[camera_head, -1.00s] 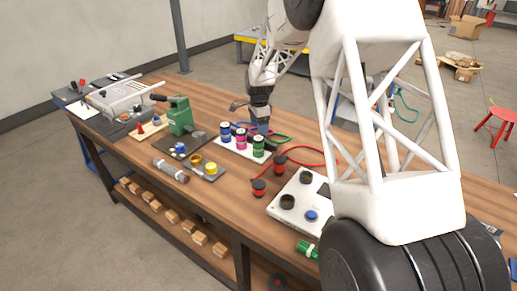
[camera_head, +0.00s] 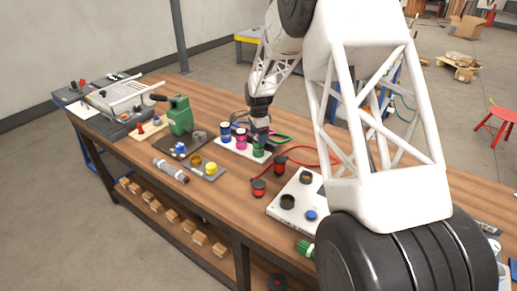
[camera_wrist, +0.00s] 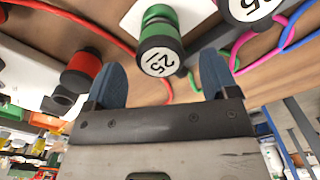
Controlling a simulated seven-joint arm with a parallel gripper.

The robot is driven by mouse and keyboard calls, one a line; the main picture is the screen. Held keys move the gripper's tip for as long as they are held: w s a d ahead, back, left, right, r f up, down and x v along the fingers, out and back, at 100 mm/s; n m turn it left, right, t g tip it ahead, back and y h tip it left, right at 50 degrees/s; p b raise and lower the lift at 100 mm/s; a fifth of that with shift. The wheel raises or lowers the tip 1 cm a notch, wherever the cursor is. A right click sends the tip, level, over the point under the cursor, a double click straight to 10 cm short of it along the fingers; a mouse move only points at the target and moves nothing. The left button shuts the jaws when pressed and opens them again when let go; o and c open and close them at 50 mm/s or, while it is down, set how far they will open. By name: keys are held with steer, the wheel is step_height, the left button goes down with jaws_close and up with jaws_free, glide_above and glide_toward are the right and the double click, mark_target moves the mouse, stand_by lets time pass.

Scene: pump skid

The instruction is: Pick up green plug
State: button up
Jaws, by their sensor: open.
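The green plug (camera_head: 258,151) stands at the right end of a white block (camera_head: 225,147) on the workbench. Its green body (camera_wrist: 163,18) and black-rimmed white label cap (camera_wrist: 160,61) show in the wrist view. My gripper (camera_head: 260,136) is just above the green plug and hides part of it in the head view. In the wrist view its two blue fingers (camera_wrist: 161,72) are apart, one to each side of the plug's cap. I see no finger touching the plug, and nothing is held.
Blue (camera_head: 225,130) and magenta (camera_head: 241,139) plugs stand beside the green one in the row. Red-and-black connectors (camera_head: 259,188) with a red cable (camera_head: 312,150) lie to the right. A white panel (camera_head: 277,208) with round sockets is nearer. Bare wood lies in front.

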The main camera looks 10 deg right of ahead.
steer(key=shift+f, duration=1.7)
steer(key=shift+c, duration=0.2)
steer(key=c, duration=1.1)
steer(key=shift+o, duration=0.2)
steer(key=shift+r, duration=0.2)
steer(key=shift+r, duration=0.5)
steer(key=shift+s+r, duration=0.15)
steer(key=shift+r, duration=0.45)
steer(key=shift+s+r, duration=0.15)
steer(key=shift+r, duration=0.45)
steer(key=s+r, duration=0.1)
steer(key=s, duration=1.4)
steer(key=shift+s+r, duration=0.15)
steer(key=shift+d, duration=0.1)
